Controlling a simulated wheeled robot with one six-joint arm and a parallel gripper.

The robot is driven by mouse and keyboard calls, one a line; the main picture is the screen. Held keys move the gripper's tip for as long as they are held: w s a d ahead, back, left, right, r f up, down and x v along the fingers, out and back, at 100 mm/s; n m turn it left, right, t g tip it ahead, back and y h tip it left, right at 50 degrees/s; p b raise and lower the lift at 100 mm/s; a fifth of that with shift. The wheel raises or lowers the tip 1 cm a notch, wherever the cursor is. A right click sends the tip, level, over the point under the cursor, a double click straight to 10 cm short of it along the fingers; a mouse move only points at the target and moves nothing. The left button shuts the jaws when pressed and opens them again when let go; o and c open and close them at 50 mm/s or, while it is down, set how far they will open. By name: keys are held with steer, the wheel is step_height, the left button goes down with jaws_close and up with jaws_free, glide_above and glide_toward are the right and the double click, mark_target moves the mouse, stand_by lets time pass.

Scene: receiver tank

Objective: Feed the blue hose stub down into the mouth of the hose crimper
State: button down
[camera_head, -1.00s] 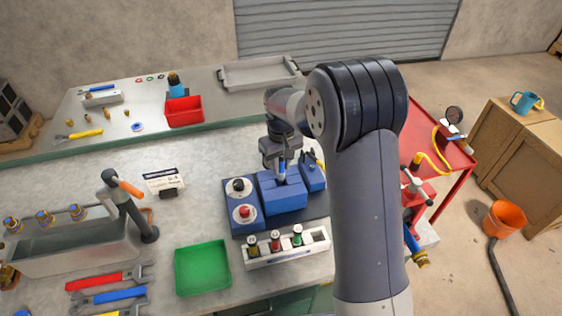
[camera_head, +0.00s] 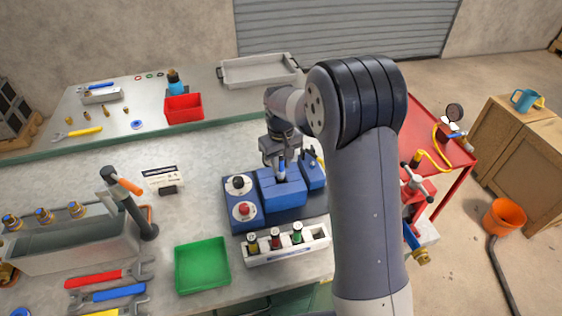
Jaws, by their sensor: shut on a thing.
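My gripper (camera_head: 281,168) is over the crimper's middle block, pointing down. It is shut on the blue hose stub (camera_head: 281,173), which shows as a small upright blue piece between the fingers. The stub's lower end is at the top of the block. The mouth is too small and too covered to tell whether the stub is inside it or just above it.
A white rack of several small bottles (camera_head: 287,255) stands just in front of the crimper. A green tray (camera_head: 203,267) lies to its left. A small sign (camera_head: 162,180) stands farther left. My arm covers the bench's right side.

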mark_target(281, 170)
steer(key=shift+f+b, duration=0.8)
steer(key=shift+f, duration=0.45)
steer(key=shift+f, duration=0.2)
steer(key=shift+f+b, duration=0.55)
steer(key=shift+f, duration=0.1)
steer(key=c, duration=1.1)
jaws_free()
steer(key=shift+c, duration=0.2)
steer(key=shift+r, duration=0.15)
steer(key=shift+r+p, duration=2.15)
steer(key=shift+r, duration=0.8)
steer(key=shift+s+f, duration=0.1)
steer(key=shift+f, duration=0.05)
